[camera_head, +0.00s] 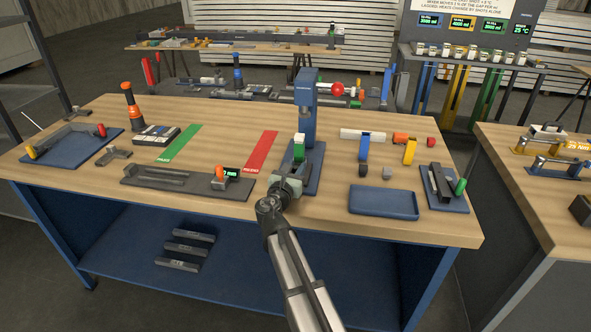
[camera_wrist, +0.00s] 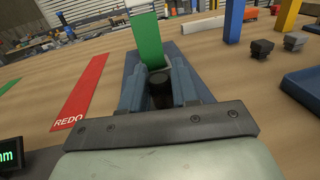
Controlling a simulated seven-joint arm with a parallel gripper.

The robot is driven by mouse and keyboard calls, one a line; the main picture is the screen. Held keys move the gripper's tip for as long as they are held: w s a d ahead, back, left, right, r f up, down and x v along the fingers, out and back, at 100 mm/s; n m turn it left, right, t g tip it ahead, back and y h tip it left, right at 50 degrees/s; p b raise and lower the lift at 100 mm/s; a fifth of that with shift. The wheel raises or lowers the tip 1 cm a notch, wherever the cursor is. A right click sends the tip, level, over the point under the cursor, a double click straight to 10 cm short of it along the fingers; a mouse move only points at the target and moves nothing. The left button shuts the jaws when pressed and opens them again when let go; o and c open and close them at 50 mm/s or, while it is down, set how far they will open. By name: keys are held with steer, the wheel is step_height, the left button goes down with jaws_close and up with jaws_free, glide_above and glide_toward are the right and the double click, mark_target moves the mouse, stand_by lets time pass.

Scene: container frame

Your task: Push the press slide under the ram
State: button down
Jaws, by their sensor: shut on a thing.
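The blue press (camera_head: 308,95) stands upright near the middle of the bench, with a red ball on its lever (camera_head: 337,89). Its base plate (camera_head: 314,170) reaches towards me. A green block with a white top (camera_head: 299,150) stands on the press slide, in front of the column; the green block (camera_wrist: 146,38) also shows in the wrist view. My gripper (camera_head: 288,186) is at the near end of the base. In the wrist view its fingers (camera_wrist: 160,88) are shut on a dark round knob (camera_wrist: 160,92) just in front of the green block. The slide itself is mostly hidden.
A red strip marked REDO (camera_head: 260,151) and a green strip (camera_head: 180,143) lie to the left. A grey fixture with a small display (camera_head: 190,181) is left of my gripper. A blue tray (camera_head: 383,203) and several small blocks lie to the right.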

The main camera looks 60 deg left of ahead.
steer(key=x, duration=0.3)
steer(key=a+x, duration=0.1)
steer(key=x, duration=0.2)
steer(key=s+x, duration=0.1)
steer(key=x, duration=0.2)
steer(key=shift+w+a, duration=0.3)
steer(key=shift+a, duration=0.05)
steer(key=c, duration=1.2)
jaws_free()
steer(key=shift+w+a, duration=0.1)
steer(key=shift+o, duration=1.1)
steer(key=v, duration=1.4)
